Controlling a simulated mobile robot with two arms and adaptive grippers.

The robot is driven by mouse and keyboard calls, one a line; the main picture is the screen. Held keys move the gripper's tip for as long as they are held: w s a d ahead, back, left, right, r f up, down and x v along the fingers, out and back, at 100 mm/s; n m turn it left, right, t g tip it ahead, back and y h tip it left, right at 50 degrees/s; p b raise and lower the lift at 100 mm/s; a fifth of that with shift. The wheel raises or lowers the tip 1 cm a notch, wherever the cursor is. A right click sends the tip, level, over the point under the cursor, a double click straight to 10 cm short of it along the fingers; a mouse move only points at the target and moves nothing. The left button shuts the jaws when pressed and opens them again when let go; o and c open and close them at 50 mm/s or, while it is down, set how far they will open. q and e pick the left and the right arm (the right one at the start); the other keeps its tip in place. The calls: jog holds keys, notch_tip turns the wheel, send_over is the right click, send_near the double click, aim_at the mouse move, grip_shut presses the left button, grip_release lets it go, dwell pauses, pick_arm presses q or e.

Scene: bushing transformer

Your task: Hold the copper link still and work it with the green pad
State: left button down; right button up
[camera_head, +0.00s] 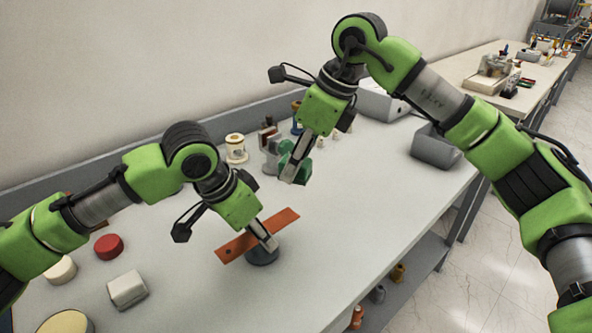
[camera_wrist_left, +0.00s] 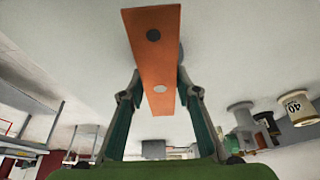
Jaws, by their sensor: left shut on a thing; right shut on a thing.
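The copper link (camera_head: 284,218) is a flat orange-brown bar with a hole near its end. My left gripper (camera_head: 267,241) is shut on it near the middle. In the left wrist view the link (camera_wrist_left: 155,60) runs between the two fingers (camera_wrist_left: 158,90) and shows two holes. A dark blue-grey round stand (camera_head: 262,257) is under the link; I cannot tell whether they touch. My right gripper (camera_head: 294,174) is shut on the green pad (camera_head: 302,171), up and right of the link and apart from it. Its fingers hide part of the pad.
A red round piece (camera_head: 108,246), a cream block (camera_head: 127,289) and a cream disc (camera_head: 60,270) lie at the left. A cream spool (camera_head: 235,148) and other small parts stand at the back. A grey bin (camera_head: 436,148) is at the right. The front right tabletop is clear.

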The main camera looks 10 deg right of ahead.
dwell(0.4)
pick_arm(q)
jog(key=c, duration=1.5)
grip_release()
jog(key=shift+o, duration=0.2)
jog(key=v, duration=1.1)
jog(key=shift+s+a+r, duration=0.2)
jog(key=shift+r, duration=0.25)
